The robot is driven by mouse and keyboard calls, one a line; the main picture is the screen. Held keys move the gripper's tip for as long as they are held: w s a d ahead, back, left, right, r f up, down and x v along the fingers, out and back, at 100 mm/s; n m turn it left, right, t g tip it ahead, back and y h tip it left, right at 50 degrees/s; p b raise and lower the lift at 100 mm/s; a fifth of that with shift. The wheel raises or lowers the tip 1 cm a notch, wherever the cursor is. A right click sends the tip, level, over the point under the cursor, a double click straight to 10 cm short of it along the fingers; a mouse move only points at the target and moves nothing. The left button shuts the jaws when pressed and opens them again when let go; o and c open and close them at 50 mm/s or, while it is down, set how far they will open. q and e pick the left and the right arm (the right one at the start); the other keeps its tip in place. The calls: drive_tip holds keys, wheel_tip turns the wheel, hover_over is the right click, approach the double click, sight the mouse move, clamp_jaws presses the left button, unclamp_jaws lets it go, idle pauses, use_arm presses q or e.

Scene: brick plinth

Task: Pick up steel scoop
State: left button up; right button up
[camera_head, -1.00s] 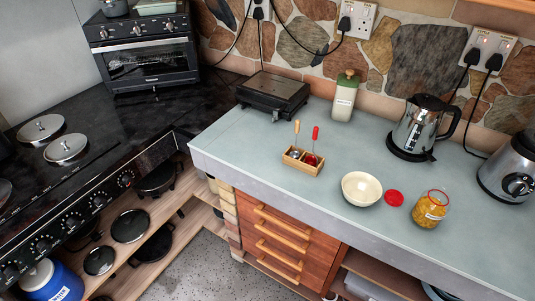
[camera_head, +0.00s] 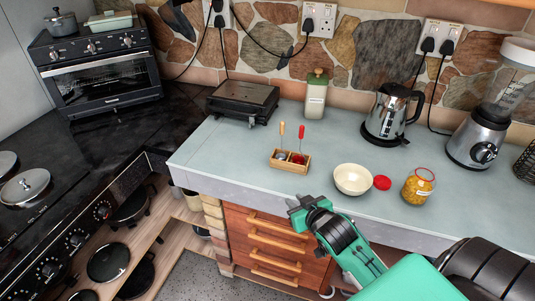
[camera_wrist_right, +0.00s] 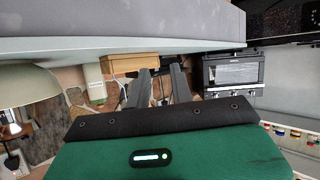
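A small wooden box (camera_head: 289,164) with two compartments stands on the counter. A tan-handled utensil (camera_head: 281,134) stands in its left compartment, with a silvery part low down; it looks like the steel scoop. A red-handled utensil (camera_head: 300,138) stands in the right compartment, with something red beside it. My right gripper (camera_head: 300,206) is in front of the counter's front edge, nearer to me than the box and apart from it. In the right wrist view its two fingers (camera_wrist_right: 161,76) are parted and empty, with the wooden box (camera_wrist_right: 128,62) beyond them. My left gripper is not in view.
A grill (camera_head: 243,102), bottle (camera_head: 316,95), kettle (camera_head: 390,113) and blender (camera_head: 478,137) stand behind. The counter left of the box is clear.

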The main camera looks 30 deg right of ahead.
sight(283, 129)
drive_tip(key=w+d+r+t, duration=0.5)
drive_tip(key=w+d+r, duration=0.2)
drive_tip(key=r, duration=0.3)
drive_tip(key=w+p, duration=0.1)
drive_tip(key=w, duration=0.3)
drive_tip(key=w+p, duration=0.2)
drive_tip(key=w, duration=0.2)
drive_tip(key=w+p, duration=0.1)
drive_tip(key=w, duration=0.4)
drive_tip(key=shift+w+d+r, duration=0.1)
drive_tip(key=shift+d+r, duration=0.15)
drive_tip(key=shift+r, duration=0.15)
drive_tip(key=shift+c, duration=0.4)
clamp_jaws()
